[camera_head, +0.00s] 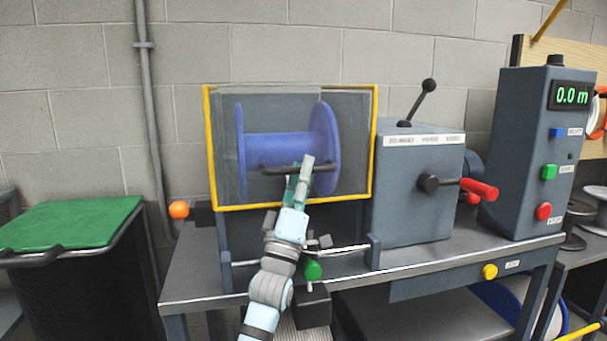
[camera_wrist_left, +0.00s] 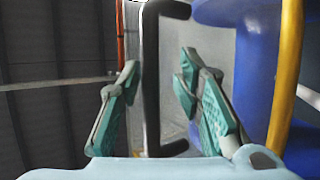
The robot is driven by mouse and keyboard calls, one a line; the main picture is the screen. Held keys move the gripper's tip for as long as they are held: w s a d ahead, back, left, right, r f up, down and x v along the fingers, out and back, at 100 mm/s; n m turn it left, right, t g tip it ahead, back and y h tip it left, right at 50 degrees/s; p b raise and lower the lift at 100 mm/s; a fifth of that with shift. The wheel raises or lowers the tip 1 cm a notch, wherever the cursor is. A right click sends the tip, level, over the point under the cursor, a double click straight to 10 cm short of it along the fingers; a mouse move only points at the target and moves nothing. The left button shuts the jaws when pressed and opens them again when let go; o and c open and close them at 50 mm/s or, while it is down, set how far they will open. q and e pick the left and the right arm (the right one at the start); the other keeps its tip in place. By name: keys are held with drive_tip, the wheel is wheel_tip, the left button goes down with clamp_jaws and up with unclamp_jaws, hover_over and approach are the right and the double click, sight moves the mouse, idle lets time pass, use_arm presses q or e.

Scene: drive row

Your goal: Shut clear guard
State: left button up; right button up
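The clear guard (camera_head: 225,150) is a see-through panel with a yellow edge (camera_head: 208,130), seen in front of the blue spool (camera_head: 275,148). From this angle I cannot tell how far open it stands. Its dark bar handle (camera_head: 273,171) lies level, low on the panel, partly hidden by my gripper. My left gripper (camera_head: 299,172) is at the handle. In the left wrist view, its green-padded fingers (camera_wrist_left: 160,95) are apart, one on each side of the black handle (camera_wrist_left: 151,70), with gaps visible. My right gripper is not in view.
A grey machine box (camera_head: 420,190) with a red-handled lever (camera_head: 479,189) stands to the right, beside a control tower (camera_head: 535,150) reading 0.0 m. An orange ball knob (camera_head: 179,210) sticks out left. A green-lidded bin (camera_head: 70,225) stands far left.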

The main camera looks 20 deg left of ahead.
use_arm(q)
drive_tip(key=shift+r, duration=0.1)
drive_tip(key=shift+s+f, duration=0.2)
drive_tip(key=shift+f, duration=0.05)
drive_tip(key=s, duration=1.2)
drive_tip(key=shift+s+a+f, duration=0.2)
